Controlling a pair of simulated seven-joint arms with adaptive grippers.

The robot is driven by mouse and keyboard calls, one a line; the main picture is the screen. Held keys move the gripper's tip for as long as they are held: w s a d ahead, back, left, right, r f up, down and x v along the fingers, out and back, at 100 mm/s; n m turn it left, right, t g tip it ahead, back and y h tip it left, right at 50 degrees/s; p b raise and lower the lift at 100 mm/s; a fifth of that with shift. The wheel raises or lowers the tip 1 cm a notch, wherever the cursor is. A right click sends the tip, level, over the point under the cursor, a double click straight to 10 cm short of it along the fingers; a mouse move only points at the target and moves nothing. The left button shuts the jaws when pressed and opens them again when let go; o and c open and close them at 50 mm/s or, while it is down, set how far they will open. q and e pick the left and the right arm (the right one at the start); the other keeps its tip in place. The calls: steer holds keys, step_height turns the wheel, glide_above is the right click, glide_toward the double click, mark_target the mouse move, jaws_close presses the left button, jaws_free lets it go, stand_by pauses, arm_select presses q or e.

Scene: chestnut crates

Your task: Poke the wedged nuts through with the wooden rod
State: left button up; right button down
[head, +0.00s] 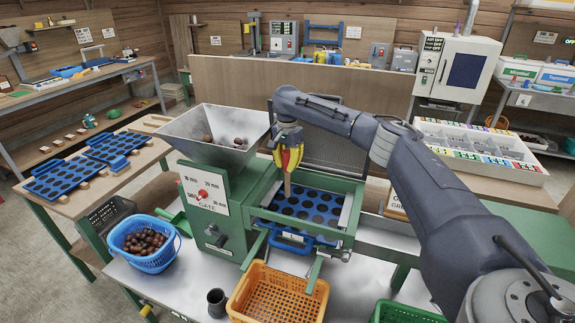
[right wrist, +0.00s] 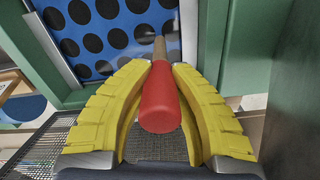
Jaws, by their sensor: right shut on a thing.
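My right gripper (head: 287,163) has its yellow fingers shut on the red handle of the wooden rod (head: 287,188). The rod points down over the blue perforated plate (head: 325,211) in the green machine frame. In the right wrist view the red handle (right wrist: 160,98) sits between the yellow fingers, with the wooden shaft reaching toward the blue plate (right wrist: 120,12). I cannot tell whether the rod's tip touches the plate or is in a hole. The holes look dark, and I cannot make out wedged nuts in them. My left gripper is not in view.
The metal hopper (head: 190,123) holding some nuts stands left of the plate. A blue basket (head: 156,263) of chestnuts sits at the left. An orange crate (head: 243,312) stands in front, with a green crate (head: 405,315) to its right. Spare blue plates (head: 62,178) lie on the left table.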

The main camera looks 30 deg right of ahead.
mark_target(288, 152)
steer(key=shift+r, duration=3.45)
